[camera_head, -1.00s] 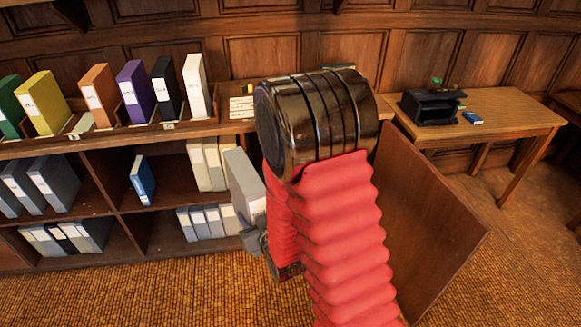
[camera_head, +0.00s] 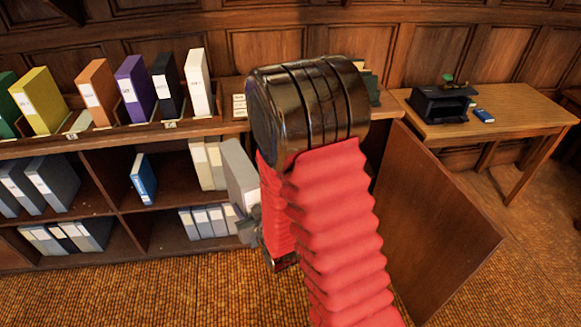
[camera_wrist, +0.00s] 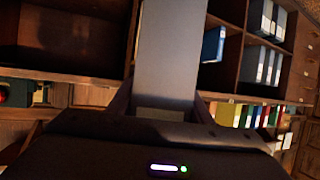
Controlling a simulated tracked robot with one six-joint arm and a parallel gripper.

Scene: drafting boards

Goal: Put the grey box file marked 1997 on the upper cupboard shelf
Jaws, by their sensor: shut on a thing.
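My gripper (camera_head: 250,222) is shut on a grey box file (camera_head: 240,172), held upright in front of the cupboard's right part. In the wrist view the file (camera_wrist: 168,60) stands out from the jaws as a pale grey slab. No year can be read on it. The upper cupboard shelf (camera_head: 165,197) holds a blue file (camera_head: 143,180) and, to its right, several pale files (camera_head: 206,163). Bare shelf shows between them. My arm hides the cupboard right of the held file.
Grey files (camera_head: 52,182) stand in the left bay. More files (camera_head: 205,220) fill part of the lower shelf. Coloured files (camera_head: 138,88) line the top. An open door (camera_head: 440,225) juts out at right. A side table (camera_head: 520,112) stands beyond it.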

